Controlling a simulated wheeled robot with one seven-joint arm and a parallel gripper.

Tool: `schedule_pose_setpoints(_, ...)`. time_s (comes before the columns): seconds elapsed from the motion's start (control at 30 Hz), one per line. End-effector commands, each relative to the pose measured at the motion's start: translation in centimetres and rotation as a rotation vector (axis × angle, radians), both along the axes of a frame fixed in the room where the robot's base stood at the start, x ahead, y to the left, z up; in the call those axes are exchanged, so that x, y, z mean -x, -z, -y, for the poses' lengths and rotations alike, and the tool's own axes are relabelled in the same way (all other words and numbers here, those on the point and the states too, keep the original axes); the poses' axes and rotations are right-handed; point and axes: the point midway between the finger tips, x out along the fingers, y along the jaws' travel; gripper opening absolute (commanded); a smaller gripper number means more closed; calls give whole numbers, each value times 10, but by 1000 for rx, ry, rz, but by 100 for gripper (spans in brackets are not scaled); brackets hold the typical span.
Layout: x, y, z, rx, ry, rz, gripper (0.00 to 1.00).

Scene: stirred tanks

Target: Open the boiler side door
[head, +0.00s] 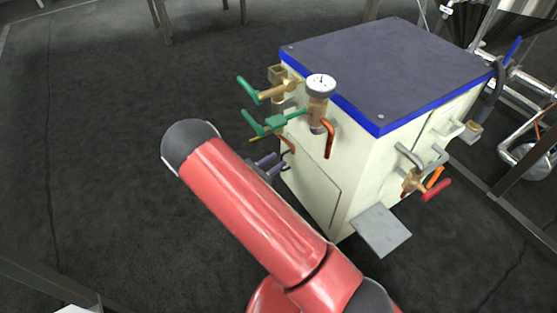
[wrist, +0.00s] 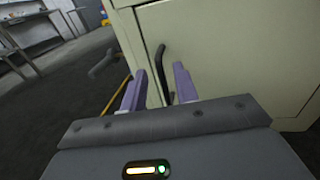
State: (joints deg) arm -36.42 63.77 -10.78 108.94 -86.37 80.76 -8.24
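The boiler (head: 335,150) is a cream box with a dark, blue-edged top. Its side door (head: 315,195) is a cream panel lying flush in the side facing my arm, and looks closed. In the wrist view the door (wrist: 245,55) fills the right side, with a dark curved bar handle (wrist: 161,58) near its left edge. My gripper (wrist: 158,72) is open, its two purple fingers apart on either side of the handle in the picture. I cannot tell whether they touch it. In the head view my gripper (head: 270,163) is beside the boiler, partly hidden by my red arm.
Green-handled valves (head: 265,95), a pressure gauge (head: 320,86) and copper pipes (head: 329,138) stick out above the door. A grey plate (head: 381,231) juts out low at the front corner. A dark pipe (wrist: 103,64) is left of my fingers. Floor to the left is clear.

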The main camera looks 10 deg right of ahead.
Motion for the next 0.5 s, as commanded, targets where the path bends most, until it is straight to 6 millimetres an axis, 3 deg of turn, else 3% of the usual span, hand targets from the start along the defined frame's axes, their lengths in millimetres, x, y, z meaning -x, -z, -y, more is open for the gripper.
schedule_pose_setpoints(0.13,-7,0,12,0,1,1,30)
schedule_pose_setpoints(0.43,-9,0,15,0,0,1,30)
schedule_pose_setpoints(0.5,-9,0,15,0,0,1,24)
